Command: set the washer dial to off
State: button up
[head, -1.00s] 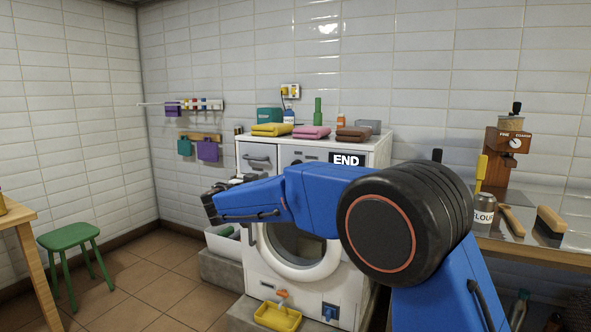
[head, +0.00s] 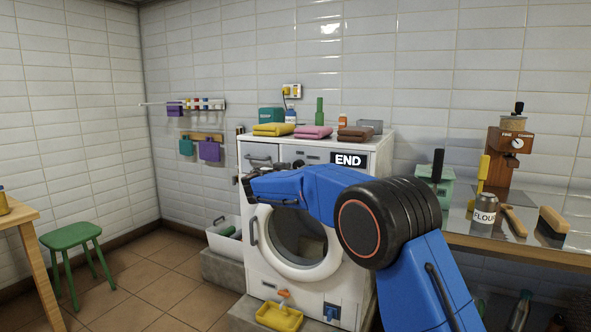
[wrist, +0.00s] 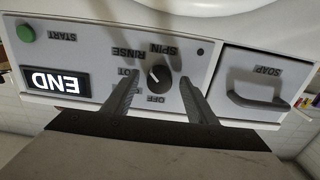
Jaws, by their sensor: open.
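The washer (head: 265,272) stands against the back wall, with a lit END display (head: 348,160). In the wrist view its panel appears upside down, with the black dial (wrist: 159,77) near the middle. The dial's white mark seems to point up-left in that picture, towards the RINSE label (wrist: 128,52). The OFF label (wrist: 157,99) lies below the dial. My gripper (wrist: 157,83) is open, its fingers on either side of the dial with gaps; I cannot tell whether they reach its depth. In the head view my arm's end covers part of the panel.
A soap drawer (wrist: 262,90) with a handle is beside the dial, and a green start button (wrist: 25,33) and the display are on the other side. Folded towels (head: 313,131) and bottles stand on the washer top. A counter (head: 520,250) is at right.

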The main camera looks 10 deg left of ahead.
jog(key=shift+w+d, duration=0.15)
jog(key=shift+w, duration=0.2)
jog(key=shift+c, duration=0.4)
jog(key=c, duration=1)
